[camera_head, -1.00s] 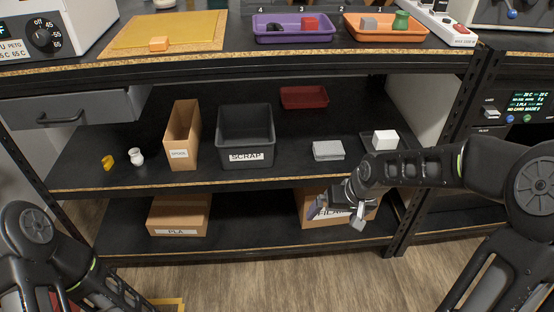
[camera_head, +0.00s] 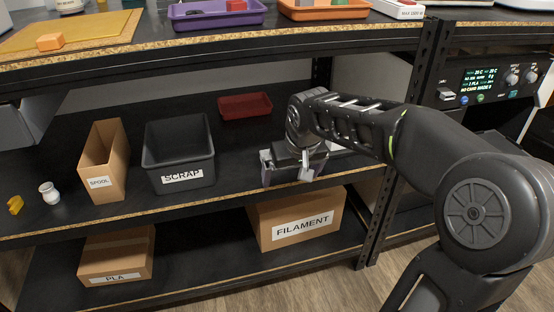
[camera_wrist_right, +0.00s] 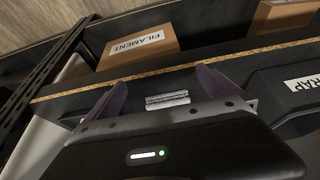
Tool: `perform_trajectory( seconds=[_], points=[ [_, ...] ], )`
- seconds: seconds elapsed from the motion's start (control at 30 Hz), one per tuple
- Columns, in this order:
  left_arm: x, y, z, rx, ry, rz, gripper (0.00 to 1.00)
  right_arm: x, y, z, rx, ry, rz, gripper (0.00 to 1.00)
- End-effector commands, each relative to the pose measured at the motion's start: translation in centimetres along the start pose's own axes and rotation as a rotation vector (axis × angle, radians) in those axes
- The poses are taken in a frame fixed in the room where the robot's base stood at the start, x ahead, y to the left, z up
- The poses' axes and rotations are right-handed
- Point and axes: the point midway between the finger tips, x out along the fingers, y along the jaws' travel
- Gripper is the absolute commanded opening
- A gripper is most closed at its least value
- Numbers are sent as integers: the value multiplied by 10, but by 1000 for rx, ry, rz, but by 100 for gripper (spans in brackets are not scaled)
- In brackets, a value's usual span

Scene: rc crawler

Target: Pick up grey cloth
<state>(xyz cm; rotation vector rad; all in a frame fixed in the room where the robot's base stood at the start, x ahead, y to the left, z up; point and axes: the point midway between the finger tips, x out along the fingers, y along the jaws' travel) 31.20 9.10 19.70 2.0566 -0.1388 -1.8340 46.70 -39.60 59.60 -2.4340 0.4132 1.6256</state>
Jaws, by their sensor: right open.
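The grey cloth (camera_wrist_right: 168,99) shows in the right wrist view as a small folded pale-grey stack lying on the dark middle shelf. It appears between the two purple-tinted fingers of my right gripper (camera_wrist_right: 163,88), which are spread apart on either side of it. I cannot tell how far the fingertips are from it. In the head view my right gripper (camera_head: 286,172) is low over the middle shelf near its front edge, and the gripper mostly hides the cloth there.
A dark SCRAP bin (camera_head: 180,152) and a SPOOL box (camera_head: 104,160) stand left of my right gripper. A red tray (camera_head: 245,106) lies behind. A FILAMENT box (camera_head: 300,220) sits on the shelf below. The upper worktop edge (camera_head: 200,45) overhangs the middle shelf.

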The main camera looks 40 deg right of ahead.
Motion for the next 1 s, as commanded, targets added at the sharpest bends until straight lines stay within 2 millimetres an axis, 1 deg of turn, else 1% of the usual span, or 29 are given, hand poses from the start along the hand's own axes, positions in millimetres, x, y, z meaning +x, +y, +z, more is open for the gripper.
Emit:
perform_trajectory(
  seconds=[0.03,0.07,0.2,0.3,0.4,0.67,0.77,0.87,1.0],
  points=[
    [4,-1,0,0,0,0,32,7,0,-7,0,-2,-1,100],
    [4,-2,0,0,0,1,32,9,0,-13,0,-2,-2,100],
    [8,-3,-1,-1,1,1,32,19,0,-36,0,-2,-1,100],
    [9,-3,-1,-1,1,2,32,22,0,-47,0,0,0,100],
    [9,-3,-1,-1,1,2,32,22,0,-51,-1,-1,0,100],
    [9,-3,-1,-1,1,2,32,22,0,-52,-1,0,0,100],
    [10,-4,-1,-1,1,2,32,24,0,-55,-1,-1,-1,100],
    [12,-4,-1,-1,1,2,32,29,-1,-64,0,0,-2,100],
    [14,-5,-2,-2,1,3,32,38,-1,-83,-1,0,-2,100]
  ],
)
